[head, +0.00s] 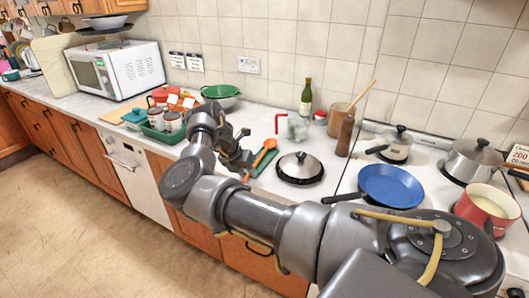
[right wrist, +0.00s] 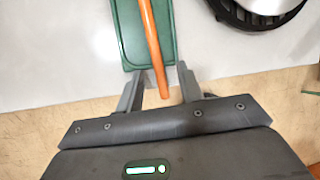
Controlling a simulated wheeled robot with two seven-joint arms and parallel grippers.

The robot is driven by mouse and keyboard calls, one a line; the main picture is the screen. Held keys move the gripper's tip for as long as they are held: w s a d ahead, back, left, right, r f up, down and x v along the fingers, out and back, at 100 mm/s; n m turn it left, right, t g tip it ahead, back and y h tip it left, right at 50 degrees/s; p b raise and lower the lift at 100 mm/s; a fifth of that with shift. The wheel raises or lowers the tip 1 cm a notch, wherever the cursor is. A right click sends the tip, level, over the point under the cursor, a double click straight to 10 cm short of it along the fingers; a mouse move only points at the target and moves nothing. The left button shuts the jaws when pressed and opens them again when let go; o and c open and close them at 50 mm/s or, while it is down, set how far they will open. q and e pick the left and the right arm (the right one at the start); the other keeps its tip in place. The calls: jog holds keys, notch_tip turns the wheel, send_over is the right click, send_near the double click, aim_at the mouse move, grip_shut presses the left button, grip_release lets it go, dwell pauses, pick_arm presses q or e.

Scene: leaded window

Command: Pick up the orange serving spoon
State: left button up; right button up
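The orange serving spoon (head: 262,157) lies on a small green tray or mat (right wrist: 181,57) on the counter. Its bowl points toward the wall and its handle toward the counter's front edge. In the right wrist view its handle (right wrist: 151,35) runs down past the green rim, and its end lies between my right fingers. My right gripper (right wrist: 159,80) is open, with a gap on both sides of the handle. In the head view my right gripper (head: 243,158) is beside the spoon, its fingers partly hidden. My left gripper is not in view.
A black-rimmed lidded pan (head: 299,165) stands right of the spoon. A blue frying pan (head: 391,186) and pots are on the hob further right. A green tray with jars (head: 165,130) and a microwave (head: 116,68) stand left. A wine bottle (head: 306,97) is behind.

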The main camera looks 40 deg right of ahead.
grip_shut()
dwell(1.4)
